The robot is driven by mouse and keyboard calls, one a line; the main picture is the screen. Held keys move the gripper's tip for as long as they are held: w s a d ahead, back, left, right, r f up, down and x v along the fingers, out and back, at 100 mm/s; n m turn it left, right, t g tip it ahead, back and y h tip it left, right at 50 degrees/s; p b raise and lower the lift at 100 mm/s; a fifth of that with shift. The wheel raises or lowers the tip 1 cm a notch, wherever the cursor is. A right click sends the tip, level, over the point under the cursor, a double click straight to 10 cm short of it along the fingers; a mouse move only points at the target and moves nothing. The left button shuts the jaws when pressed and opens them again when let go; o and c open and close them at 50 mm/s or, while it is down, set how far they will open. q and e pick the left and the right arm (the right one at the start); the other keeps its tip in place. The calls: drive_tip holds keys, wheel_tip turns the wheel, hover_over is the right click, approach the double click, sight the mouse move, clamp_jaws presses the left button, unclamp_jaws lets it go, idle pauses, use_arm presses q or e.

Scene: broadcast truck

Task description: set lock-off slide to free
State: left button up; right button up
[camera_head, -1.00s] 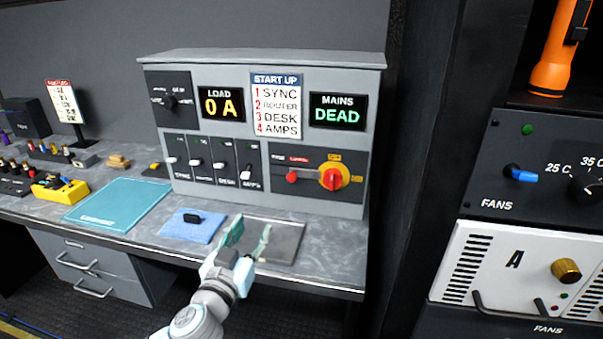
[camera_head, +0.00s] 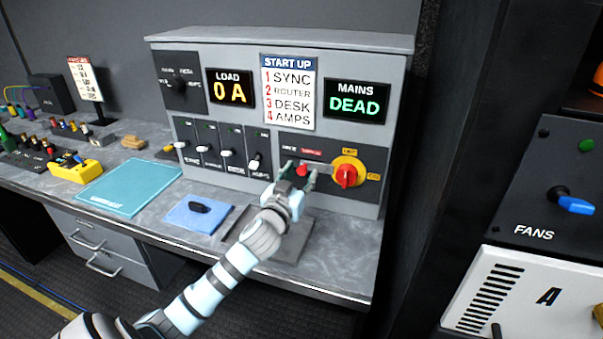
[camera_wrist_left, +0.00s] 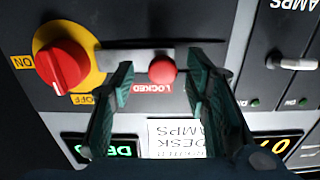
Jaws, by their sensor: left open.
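The lock-off slide's red knob (camera_head: 302,171) sits in a short slot left of the red rotary mains switch (camera_head: 346,175) with its yellow plate. My left gripper (camera_head: 299,172) is open in front of the panel. In the wrist view its fingers (camera_wrist_left: 163,78) stand either side of the knob, with gaps showing on both sides. My right gripper is not in view.
Several white slide switches (camera_head: 228,153) are on the panel left of the knob. The MAINS display (camera_head: 356,103) reads DEAD and LOAD (camera_head: 230,89) reads 0 A.

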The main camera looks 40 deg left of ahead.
use_arm(q)
drive_tip(key=shift+w+a+r, duration=0.1)
drive_tip(key=shift+w+a, duration=0.15)
drive_tip(key=shift+w, duration=0.25)
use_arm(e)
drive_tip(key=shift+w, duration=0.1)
use_arm(q)
drive_tip(key=shift+s, duration=0.1)
drive_tip(key=shift+c, duration=0.4)
clamp_jaws()
